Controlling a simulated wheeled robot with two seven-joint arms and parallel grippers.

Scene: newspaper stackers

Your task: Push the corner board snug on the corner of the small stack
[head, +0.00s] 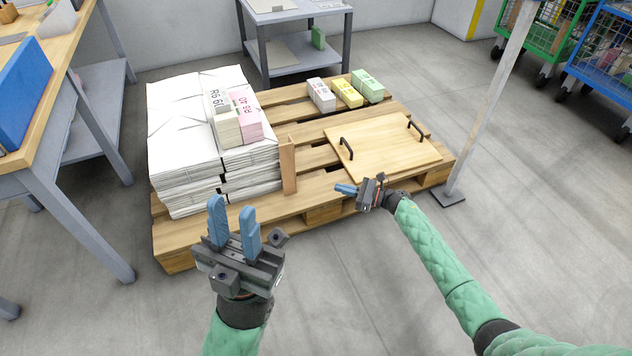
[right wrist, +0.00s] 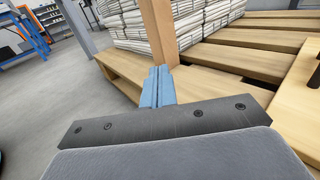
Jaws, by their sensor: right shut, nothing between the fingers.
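The corner board (head: 288,165) is a narrow brown upright strip at the front right corner of the newspaper stack (head: 252,170) on the pallet. In the right wrist view the board (right wrist: 159,30) rises just beyond my fingertips, with the stacked papers (right wrist: 200,24) behind it. I cannot tell whether it lies flush on the corner. My right gripper (head: 346,189) is shut and empty, to the right of the board. Its blue fingers (right wrist: 158,85) appear just below the board in the wrist view; contact is unclear. My left gripper (head: 233,220) is open and empty in front of the stack.
The wooden pallet (head: 330,211) also carries a board with two black handles (head: 385,150) and small white, yellow and green bundles (head: 346,93). A grey post (head: 492,100) stands at the right. A workbench (head: 75,155) is at the left. The front floor is clear.

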